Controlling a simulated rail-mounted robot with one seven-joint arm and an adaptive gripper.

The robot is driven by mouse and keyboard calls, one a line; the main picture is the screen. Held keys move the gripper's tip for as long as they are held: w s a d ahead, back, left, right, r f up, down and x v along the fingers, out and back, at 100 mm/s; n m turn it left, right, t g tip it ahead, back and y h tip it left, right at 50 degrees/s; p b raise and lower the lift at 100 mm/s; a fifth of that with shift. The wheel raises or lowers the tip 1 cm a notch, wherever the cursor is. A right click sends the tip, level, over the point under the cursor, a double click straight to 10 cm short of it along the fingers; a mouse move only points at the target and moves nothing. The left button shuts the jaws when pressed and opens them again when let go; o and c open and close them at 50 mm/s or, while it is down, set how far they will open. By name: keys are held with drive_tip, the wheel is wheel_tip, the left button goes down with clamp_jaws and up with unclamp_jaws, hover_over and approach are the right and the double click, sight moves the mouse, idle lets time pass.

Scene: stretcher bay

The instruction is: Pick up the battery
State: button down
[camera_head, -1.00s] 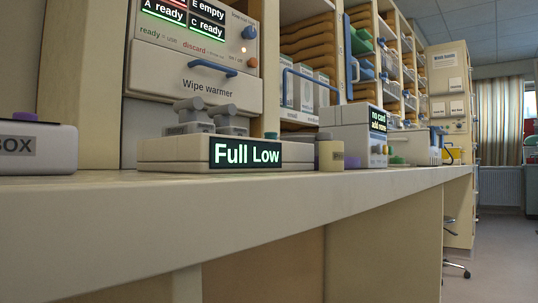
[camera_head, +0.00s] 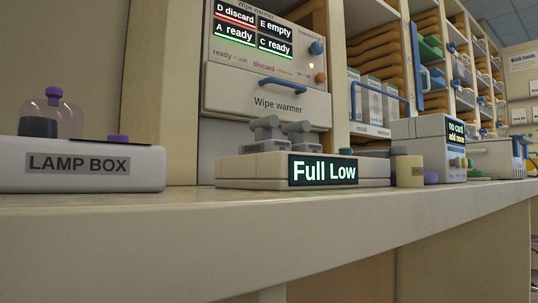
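Two grey blocks with T-shaped handles, which look like batteries, sit side by side on a low pale charger (camera_head: 250,172). The left block (camera_head: 265,145) and the right block (camera_head: 300,143) show in the head view. The charger's front display reads "Full Low" in green. The words seem to stand left and right like the blocks, but I cannot read a label on either block. The lower parts of the blocks are hidden by the charger's front. My gripper is not in view.
The charger stands on a long pale counter (camera_head: 260,240). A lamp box (camera_head: 150,180) with a clear purple-topped dome is at left. A wipe warmer (camera_head: 265,95) is behind. A beige cylinder (camera_head: 409,171) and a grey device (camera_head: 425,152) stand to the right. The counter's front strip is clear.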

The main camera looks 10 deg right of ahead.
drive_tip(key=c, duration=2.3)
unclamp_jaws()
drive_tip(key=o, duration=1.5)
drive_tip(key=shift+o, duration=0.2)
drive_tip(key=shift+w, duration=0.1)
